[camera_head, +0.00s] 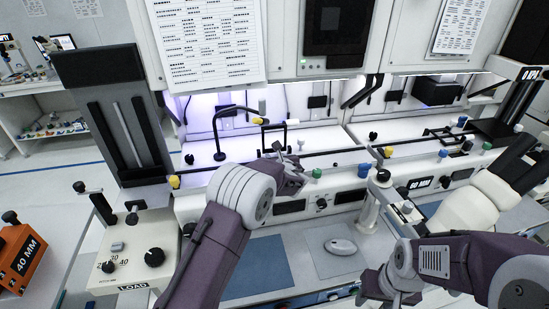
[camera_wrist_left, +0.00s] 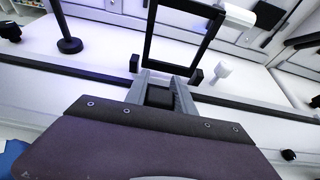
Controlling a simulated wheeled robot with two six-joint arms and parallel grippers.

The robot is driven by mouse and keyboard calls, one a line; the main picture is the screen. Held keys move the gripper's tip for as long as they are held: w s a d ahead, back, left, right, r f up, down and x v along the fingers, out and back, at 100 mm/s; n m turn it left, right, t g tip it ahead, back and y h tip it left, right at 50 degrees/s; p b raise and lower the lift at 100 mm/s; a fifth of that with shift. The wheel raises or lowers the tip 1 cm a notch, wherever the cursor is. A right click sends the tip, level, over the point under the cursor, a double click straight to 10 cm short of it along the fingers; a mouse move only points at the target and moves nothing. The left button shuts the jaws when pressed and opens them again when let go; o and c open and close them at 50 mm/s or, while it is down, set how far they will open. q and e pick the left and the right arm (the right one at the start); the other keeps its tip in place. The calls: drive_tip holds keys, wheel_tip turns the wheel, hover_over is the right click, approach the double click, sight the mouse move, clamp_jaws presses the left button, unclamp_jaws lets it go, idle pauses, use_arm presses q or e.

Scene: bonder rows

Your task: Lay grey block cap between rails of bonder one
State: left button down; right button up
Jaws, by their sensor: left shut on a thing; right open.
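My left gripper (camera_head: 284,157) is at the front edge of the lit bay of the left bonder (camera_head: 235,150). In the left wrist view, its grey fingers (camera_wrist_left: 160,88) are shut on a small dark block (camera_wrist_left: 160,97), which seems to be the grey block cap. In the head view the block is too small to make out. A black upright frame (camera_wrist_left: 148,45) stands just beyond the fingertips, and it also shows in the head view (camera_head: 264,137). I cannot tell which bars are the rails. My right gripper (camera_head: 388,286) is open and empty at the lower right.
A black gooseneck lamp (camera_head: 216,135) stands left of the frame. Coloured knobs line the front bar, including a green one (camera_head: 317,173). A LOAD box (camera_head: 135,250) is at left.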

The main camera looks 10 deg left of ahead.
use_arm(q)
drive_tip(key=shift+f, duration=0.1)
idle(0.3)
drive_tip(key=shift+f+b, duration=0.2)
drive_tip(key=shift+b, duration=0.2)
drive_tip(key=c, duration=1)
unclamp_jaws()
drive_tip(key=shift+o, duration=0.2)
drive_tip(key=shift+s, duration=0.1)
